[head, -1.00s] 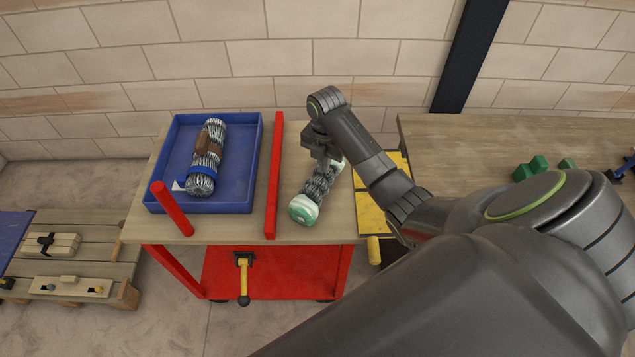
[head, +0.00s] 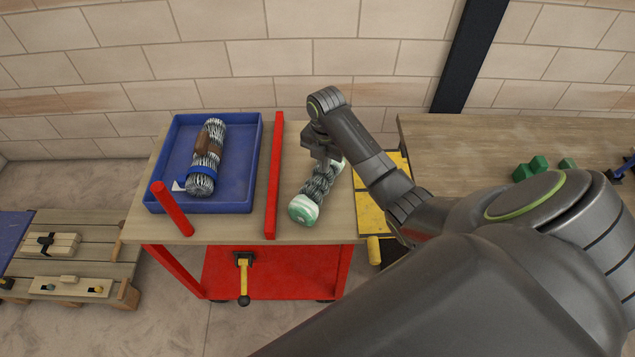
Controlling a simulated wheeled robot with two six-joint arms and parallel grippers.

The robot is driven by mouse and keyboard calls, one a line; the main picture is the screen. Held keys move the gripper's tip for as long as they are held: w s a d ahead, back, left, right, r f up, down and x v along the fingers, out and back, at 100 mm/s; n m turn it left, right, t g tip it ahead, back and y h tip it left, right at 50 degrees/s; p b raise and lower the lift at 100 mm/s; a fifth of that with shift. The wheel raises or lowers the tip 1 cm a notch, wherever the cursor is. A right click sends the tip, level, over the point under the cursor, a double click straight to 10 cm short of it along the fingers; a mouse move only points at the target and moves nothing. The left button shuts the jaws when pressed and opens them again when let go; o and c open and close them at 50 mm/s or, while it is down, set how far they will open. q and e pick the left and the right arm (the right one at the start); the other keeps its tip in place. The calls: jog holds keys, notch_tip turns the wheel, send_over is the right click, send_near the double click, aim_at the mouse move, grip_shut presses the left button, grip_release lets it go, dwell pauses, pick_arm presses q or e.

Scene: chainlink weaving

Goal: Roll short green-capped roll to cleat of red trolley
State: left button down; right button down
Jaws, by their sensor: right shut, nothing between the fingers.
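The short green-capped roll (head: 316,189) lies at a slant on the wooden top of the red trolley (head: 238,232). Its near cap is pale green and white; its far end is partly hidden by my right gripper. A long red bar (head: 274,175), which looks like the cleat, runs front to back on the top, left of the roll with a gap of bare wood between. My right gripper (head: 325,163) is shut and empty, pointing down at the far part of the roll; I cannot tell whether it touches it. My left gripper is not in view.
A blue tray (head: 256,150) holding a blue-banded roll (head: 208,158) stands left of the bar. A short red post (head: 172,209) leans at the front left. A yellow panel (head: 371,215) adjoins the trolley's right side, with a wooden bench (head: 455,150) beyond.

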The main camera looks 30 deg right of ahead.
jog(key=shift+f, duration=0.1)
jog(key=shift+f+b, duration=0.8)
jog(key=shift+f, duration=0.55)
notch_tip(320, 180, up, 5)
jog(key=p, duration=0.6)
jog(key=shift+r, duration=0.1)
